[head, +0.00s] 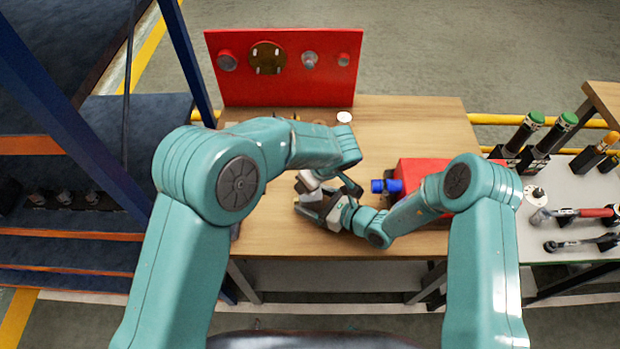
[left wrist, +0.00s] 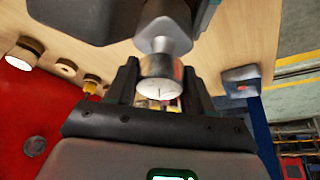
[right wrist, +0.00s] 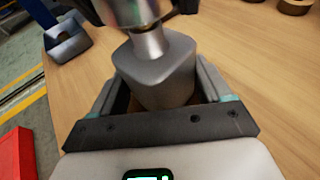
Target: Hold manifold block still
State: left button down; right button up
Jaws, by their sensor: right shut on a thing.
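The manifold block (right wrist: 158,72) is a grey, rounded metal block with a narrow neck, seen between the fingers of my right gripper (right wrist: 160,92) in the right wrist view. My right gripper (head: 320,208) is shut on it above the wooden bench (head: 415,125). A shiny round metal fitting (left wrist: 160,78) sits at the end of the neck. My left gripper (left wrist: 160,92) has its two dark fingers on either side of this fitting; whether they touch it is unclear. In the head view my left wrist partly covers the block.
A red panel (head: 330,90) with round fittings stands at the bench's back. A red box (head: 420,172) with a blue cylinder (head: 386,186) is right of the grippers. A small grey holder (right wrist: 67,42) lies on the bench. Tools lie on the right-hand table (head: 575,175).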

pick_arm(q)
jog(key=m, duration=0.2)
jog(key=m+t+h, duration=0.1)
jog(key=m, duration=0.1)
jog(key=shift+a+m+h, duration=0.1)
jog(key=shift+m+h, duration=0.2)
jog(key=m+h, duration=0.1)
jog(key=m, duration=0.3)
jog(key=shift+h, duration=0.3)
jog(key=m+h, duration=0.1)
jog(key=m, duration=0.4)
jog(key=shift+f+h, duration=0.1)
jog(key=shift+h, duration=0.3)
jog(key=m, duration=0.2)
jog(key=m+g+h, duration=0.1)
jog(key=m, duration=0.1)
jog(key=shift+m+h, duration=0.3)
jog(key=m+g, duration=0.1)
jog(key=m, duration=0.2)
jog(key=m+g+h, duration=0.1)
jog(key=m, duration=0.1)
jog(key=shift+m, duration=0.4)
